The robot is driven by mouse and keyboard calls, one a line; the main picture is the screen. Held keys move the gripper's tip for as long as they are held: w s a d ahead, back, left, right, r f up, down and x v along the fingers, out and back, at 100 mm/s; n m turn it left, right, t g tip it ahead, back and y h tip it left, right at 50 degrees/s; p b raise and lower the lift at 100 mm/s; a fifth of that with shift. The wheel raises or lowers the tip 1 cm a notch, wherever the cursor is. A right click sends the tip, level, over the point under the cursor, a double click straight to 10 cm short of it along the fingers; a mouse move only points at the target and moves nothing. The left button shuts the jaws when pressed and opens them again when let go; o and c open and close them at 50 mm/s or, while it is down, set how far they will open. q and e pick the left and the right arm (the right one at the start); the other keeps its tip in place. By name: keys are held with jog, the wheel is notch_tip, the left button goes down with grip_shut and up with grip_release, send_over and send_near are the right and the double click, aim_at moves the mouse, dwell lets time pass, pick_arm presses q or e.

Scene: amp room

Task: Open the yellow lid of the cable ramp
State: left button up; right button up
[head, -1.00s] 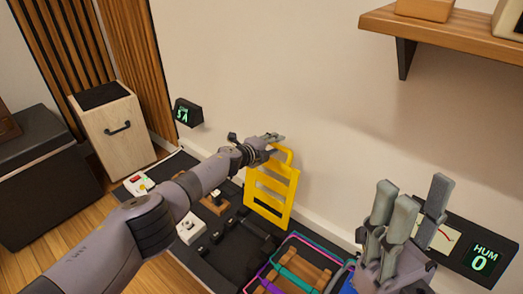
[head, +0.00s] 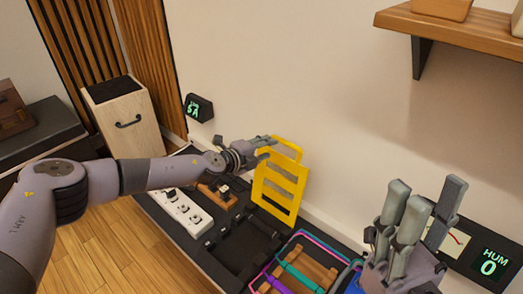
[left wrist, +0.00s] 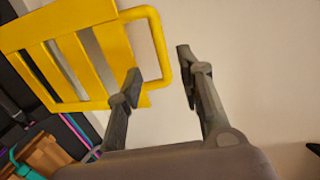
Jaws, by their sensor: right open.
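The yellow lid (head: 281,188) is a slotted panel with a loop handle at its top. It stands raised, nearly upright, along the far side of the black cable ramp (head: 238,246), whose channel lies uncovered. My left gripper (head: 270,147) is at the lid's top, beside the handle. In the left wrist view the lid (left wrist: 75,62) fills the upper left, and my open left fingers (left wrist: 160,82) appear on either side of the handle's outer bar; contact cannot be told. My right gripper (head: 424,205) is open and empty at the lower right, fingers pointing up.
A white power strip (head: 186,213) lies left of the ramp. A wooden crate (head: 305,268) with coloured cables is at the front. The wall is close behind the lid. A wooden shelf (head: 470,34) and HUM meter (head: 488,262) are at the right.

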pick_arm(q)
jog(key=shift+v, duration=0.85)
